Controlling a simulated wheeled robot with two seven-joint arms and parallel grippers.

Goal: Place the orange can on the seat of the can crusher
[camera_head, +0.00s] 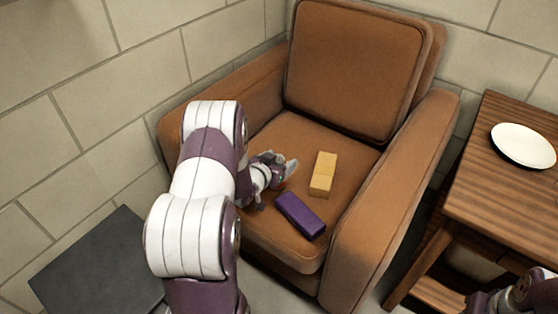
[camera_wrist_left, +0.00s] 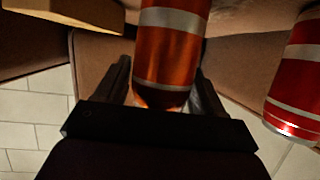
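The orange can (camera_wrist_left: 168,60) shows in the left wrist view between the two fingers of my left gripper (camera_wrist_left: 165,78). The fingers flank it closely; whether they press on it I cannot tell. In the head view, my left gripper (camera_head: 280,172) is low over the left part of the armchair's seat, and only a small red spot shows beside it. The can is otherwise hidden there. My right arm shows only in part at the bottom right corner, and its fingers cannot be made out. I cannot make out a can crusher in either view.
A red can (camera_wrist_left: 297,80) is right of the orange can. On the brown armchair (camera_head: 285,135) lie a yellow block (camera_head: 323,173) and a purple block (camera_head: 300,215). A wooden table (camera_head: 490,195) with a white plate (camera_head: 524,145) stands at the right. Walls are close behind.

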